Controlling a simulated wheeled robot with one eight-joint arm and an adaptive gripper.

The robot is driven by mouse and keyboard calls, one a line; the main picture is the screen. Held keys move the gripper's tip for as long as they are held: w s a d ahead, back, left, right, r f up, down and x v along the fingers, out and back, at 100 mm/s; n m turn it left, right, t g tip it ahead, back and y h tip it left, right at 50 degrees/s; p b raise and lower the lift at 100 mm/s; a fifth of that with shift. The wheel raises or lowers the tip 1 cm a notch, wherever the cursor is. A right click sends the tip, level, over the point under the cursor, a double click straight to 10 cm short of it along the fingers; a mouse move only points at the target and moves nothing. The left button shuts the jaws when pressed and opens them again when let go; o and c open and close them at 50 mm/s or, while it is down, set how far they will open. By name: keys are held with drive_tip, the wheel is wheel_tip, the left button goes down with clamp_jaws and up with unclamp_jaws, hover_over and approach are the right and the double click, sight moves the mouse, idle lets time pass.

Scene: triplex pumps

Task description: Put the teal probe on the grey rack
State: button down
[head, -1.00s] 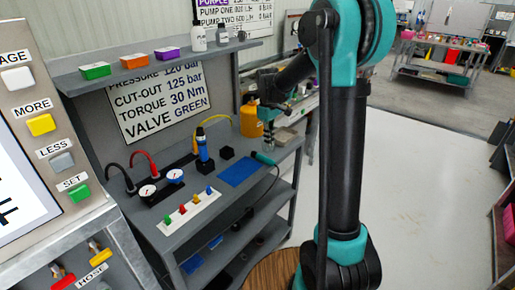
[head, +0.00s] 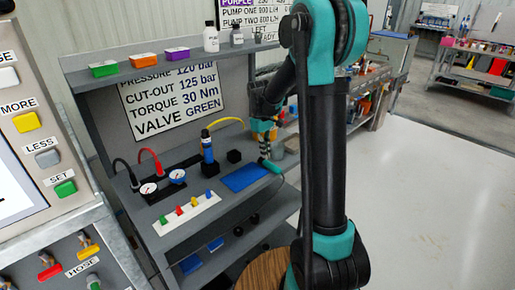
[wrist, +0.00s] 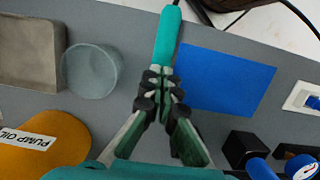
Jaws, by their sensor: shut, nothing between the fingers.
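The teal probe (head: 271,166) lies on the grey bench beside the right edge of the blue mat, with a dark cable. In the wrist view the probe (wrist: 167,36) points up the picture, beside the blue mat's left edge. My gripper (wrist: 163,78) is shut, its fingertips at the probe's near end with nothing between them; I cannot tell whether they touch it. In the head view my gripper (head: 265,148) is small and partly hidden among things behind the probe. I cannot single out a grey rack for certain.
The blue mat (wrist: 228,80) is bare. A clear cup (wrist: 91,70), a grey block (wrist: 30,55) and an orange pump oil bottle (wrist: 45,140) stand left of my gripper. Black blocks (wrist: 242,148) are to the right. A shelf (head: 150,68) overhangs the bench's back.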

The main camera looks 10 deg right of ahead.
sight(273, 165)
drive_tip(key=s+d, duration=0.1)
drive_tip(key=s+d+f, duration=0.1)
drive_tip(key=s, duration=0.1)
drive_tip(key=shift+d, duration=0.15)
drive_tip(key=shift+s+f, duration=0.1)
drive_tip(key=shift+f, duration=0.2)
drive_tip(key=w+a, duration=0.3)
drive_tip(key=w, duration=0.1)
drive_tip(key=w+a, duration=0.3)
drive_tip(key=w, duration=0.1)
drive_tip(key=w+a, duration=0.3)
drive_tip(key=w, duration=0.2)
drive_tip(key=shift+a, duration=0.2)
